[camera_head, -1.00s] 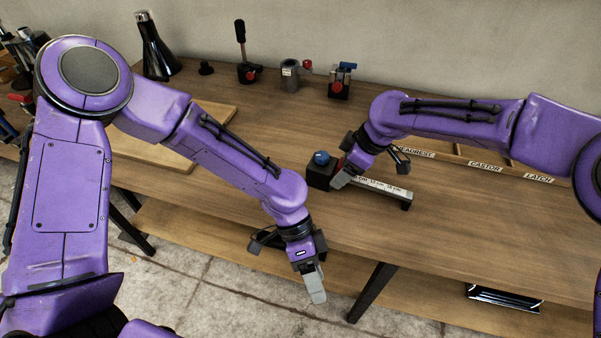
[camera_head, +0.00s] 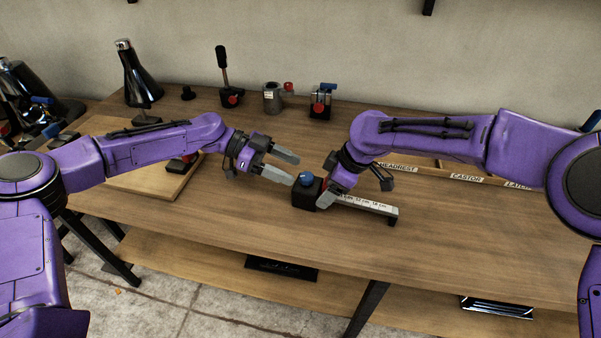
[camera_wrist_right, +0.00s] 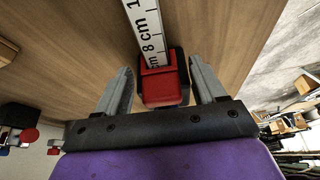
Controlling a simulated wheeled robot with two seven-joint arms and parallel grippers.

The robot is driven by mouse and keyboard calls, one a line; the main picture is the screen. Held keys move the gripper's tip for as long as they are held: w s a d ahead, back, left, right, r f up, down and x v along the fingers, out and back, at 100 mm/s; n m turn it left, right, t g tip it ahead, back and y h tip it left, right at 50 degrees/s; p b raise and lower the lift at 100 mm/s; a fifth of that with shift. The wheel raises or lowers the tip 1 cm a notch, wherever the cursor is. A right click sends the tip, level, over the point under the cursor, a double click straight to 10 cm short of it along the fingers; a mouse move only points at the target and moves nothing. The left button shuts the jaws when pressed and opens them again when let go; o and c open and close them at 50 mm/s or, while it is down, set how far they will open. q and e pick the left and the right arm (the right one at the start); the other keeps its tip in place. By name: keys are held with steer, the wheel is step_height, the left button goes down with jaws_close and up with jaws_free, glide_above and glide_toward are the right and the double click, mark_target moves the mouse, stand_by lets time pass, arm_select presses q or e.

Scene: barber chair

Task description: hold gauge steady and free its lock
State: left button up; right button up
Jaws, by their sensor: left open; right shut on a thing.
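The gauge stands on the workbench: a black block (camera_head: 304,196) with a blue knob (camera_head: 306,178) on top and a white scale bar (camera_head: 366,204) running right to a small black foot. In the right wrist view the scale (camera_wrist_right: 149,35) shows cm marks and meets a red and black block (camera_wrist_right: 162,84). My right gripper (camera_wrist_right: 163,78) is shut on the gauge, one finger on each side of that block. My left gripper (camera_head: 297,168) is open and empty, its fingers pointing right, just left of the blue knob. Contact with the knob cannot be told.
A wooden board (camera_head: 150,186) lies on the left of the workbench (camera_head: 255,225). A lever device (camera_head: 228,85), a grey cylinder (camera_head: 272,98) and a blue-handled clamp (camera_head: 321,101) stand at the back. A labelled tray (camera_head: 460,177) is behind my right arm. The bench front is clear.

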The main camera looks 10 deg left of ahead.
mark_target(305, 177)
arm_select(q)
steer(key=shift+x, duration=2)
steer(key=c, duration=1)
steer(key=shift+c, duration=0.2)
